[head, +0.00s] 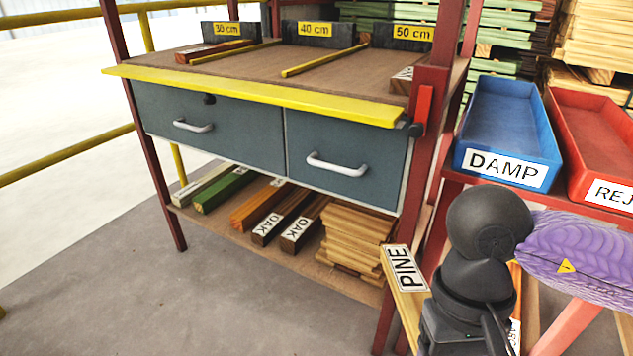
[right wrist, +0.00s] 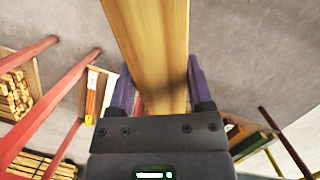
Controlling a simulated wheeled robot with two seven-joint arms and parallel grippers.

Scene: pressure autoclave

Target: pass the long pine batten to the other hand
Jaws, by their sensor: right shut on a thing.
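The long pine batten (head: 409,318) shows at the lower right of the head view, with a white PINE label near its upper end. The rest of it is hidden behind my right wrist. In the right wrist view the batten (right wrist: 155,45) runs from the top edge down between the two purple fingers of my right gripper (right wrist: 160,92), which is shut on it. In the head view my right arm covers those fingers. My left gripper is in neither view.
A bench (head: 225,75) has 30, 40 and 50 cm bays, two drawers, and labelled battens (head: 270,210) on its lower shelf. A blue DAMP tray (head: 505,112) and a red tray (head: 592,135) stand at right. Floor (head: 90,270) at left is clear.

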